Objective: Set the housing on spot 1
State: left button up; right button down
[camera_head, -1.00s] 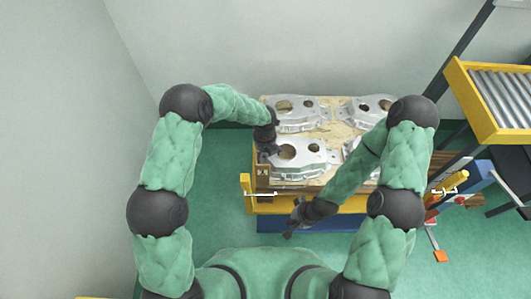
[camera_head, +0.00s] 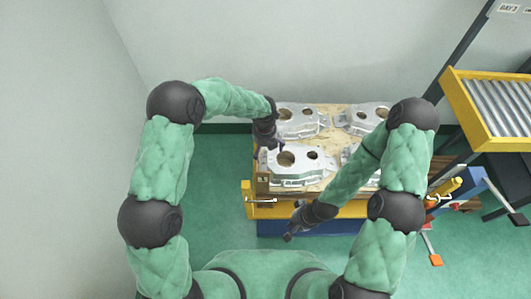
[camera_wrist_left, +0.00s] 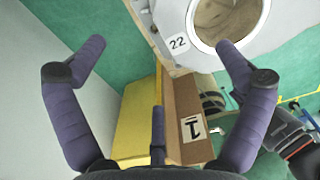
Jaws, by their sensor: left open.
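Several silver housings lie on a wooden board; the front-left housing (camera_head: 297,165) has two round holes in its top. My left gripper (camera_head: 265,150) is at the left edge of this housing. In the left wrist view the left gripper (camera_wrist_left: 160,68) is open, with nothing between its fingers. My right gripper (camera_head: 293,230) hangs in front of the pallet, too small to read.
The wooden board (camera_head: 333,143) rests on a yellow and blue stand (camera_head: 325,227). A yellow-framed roller conveyor (camera_head: 497,105) stands at the right. The back-right housing (camera_head: 365,115) is behind my right arm. Green floor is open at the front left.

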pick_arm(q)
jog(key=shift+r+p, duration=0.4)
jog(key=shift+r, duration=1.25)
